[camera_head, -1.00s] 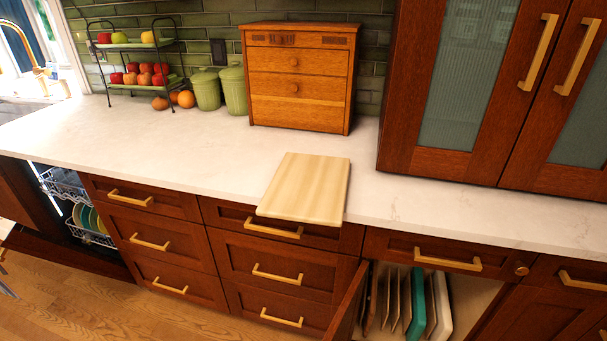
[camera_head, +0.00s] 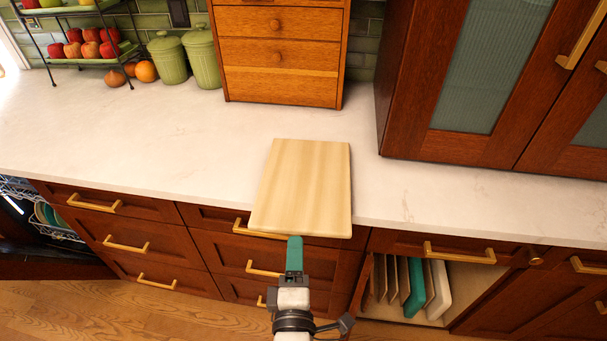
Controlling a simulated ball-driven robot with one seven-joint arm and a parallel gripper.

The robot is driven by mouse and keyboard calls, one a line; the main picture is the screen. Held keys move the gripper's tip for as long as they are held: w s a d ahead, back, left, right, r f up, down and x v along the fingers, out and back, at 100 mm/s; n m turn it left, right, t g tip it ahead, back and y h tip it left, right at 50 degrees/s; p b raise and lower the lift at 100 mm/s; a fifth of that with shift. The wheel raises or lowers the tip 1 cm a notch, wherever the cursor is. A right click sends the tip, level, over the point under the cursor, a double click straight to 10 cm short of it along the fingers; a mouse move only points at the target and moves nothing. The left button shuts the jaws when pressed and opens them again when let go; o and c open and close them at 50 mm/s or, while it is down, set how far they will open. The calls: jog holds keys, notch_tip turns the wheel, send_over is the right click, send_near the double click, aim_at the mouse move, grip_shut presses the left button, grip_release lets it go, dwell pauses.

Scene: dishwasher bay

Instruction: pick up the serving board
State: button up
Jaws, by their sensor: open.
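The serving board (camera_head: 303,185) is a pale wooden rectangle. It lies flat on the white countertop, and its near end juts out past the counter's front edge. My gripper (camera_head: 294,245) has come up from the bottom of the view, with a teal finger pointing at the board's near edge. The fingertip is just below that edge in the picture; I cannot tell whether it touches. Only one finger shows clearly, seen edge-on, and nothing is held.
A wooden drawer chest (camera_head: 281,52) stands behind the board, with green canisters (camera_head: 167,60) and a fruit rack to the left. A tall cabinet (camera_head: 470,80) stands at the right. Below, an open cupboard holds upright boards (camera_head: 415,287). The counter (camera_head: 140,130) left of the board is clear.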

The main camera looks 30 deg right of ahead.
aim_at(298, 218)
jog(key=x, duration=0.2)
jog(key=p+x, duration=0.1)
jog(key=x, duration=0.2)
jog(key=r+p+x, duration=0.1)
jog(key=x, duration=0.1)
jog(key=shift+w+d, duration=0.25)
jog(key=shift+w+d+f, duration=0.1)
jog(key=shift+w+d, duration=0.05)
jog(key=shift+w, duration=0.15)
grip_shut()
